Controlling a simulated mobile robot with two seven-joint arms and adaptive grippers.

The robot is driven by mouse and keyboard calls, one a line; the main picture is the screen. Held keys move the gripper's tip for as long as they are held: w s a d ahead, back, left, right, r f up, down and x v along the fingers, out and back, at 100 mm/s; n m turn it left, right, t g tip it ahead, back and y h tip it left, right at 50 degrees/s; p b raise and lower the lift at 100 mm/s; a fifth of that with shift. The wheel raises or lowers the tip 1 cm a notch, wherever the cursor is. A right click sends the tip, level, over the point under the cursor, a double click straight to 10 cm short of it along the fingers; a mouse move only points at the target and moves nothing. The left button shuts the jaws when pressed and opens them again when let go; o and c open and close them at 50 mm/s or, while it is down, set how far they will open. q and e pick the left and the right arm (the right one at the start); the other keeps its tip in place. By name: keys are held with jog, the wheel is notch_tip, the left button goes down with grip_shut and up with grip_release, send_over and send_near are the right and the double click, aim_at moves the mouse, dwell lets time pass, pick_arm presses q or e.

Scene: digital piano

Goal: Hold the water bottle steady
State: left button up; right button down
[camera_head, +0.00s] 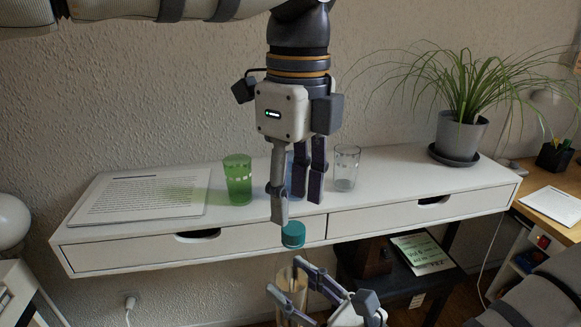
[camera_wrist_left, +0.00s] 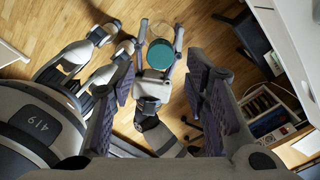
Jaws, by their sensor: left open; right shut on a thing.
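The water bottle (camera_head: 291,280) is see-through with a brownish tint, and its teal cap (camera_head: 293,235) is at the top. It looks upright in front of the white desk. My right gripper (camera_head: 284,276) is shut on the bottle's body below the cap; the bottle's lower part is out of frame. My left gripper (camera_head: 299,210) points down just above the cap, open, with nothing between its fingers. In the left wrist view, the teal cap (camera_wrist_left: 166,62) shows beyond my left fingers (camera_wrist_left: 160,85), between the fingers of my right gripper (camera_wrist_left: 161,28).
A green glass (camera_head: 237,180), a clear glass (camera_head: 345,168), a partly hidden blue glass (camera_head: 298,177), a sheet music panel (camera_head: 140,194) and a potted plant (camera_head: 459,135) stand or lie on the white desk (camera_head: 395,192). Wooden floor (camera_wrist_left: 210,45) shows below.

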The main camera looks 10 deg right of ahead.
aim_at(293, 227)
pick_arm(q)
notch_tip(293, 227, down, 5)
jog(key=shift+r, duration=0.15)
jog(key=shift+c, duration=0.4)
grip_shut()
jog(key=n, duration=0.4)
jog(key=shift+w+a+r, duration=0.1)
jog(key=n, duration=1.3)
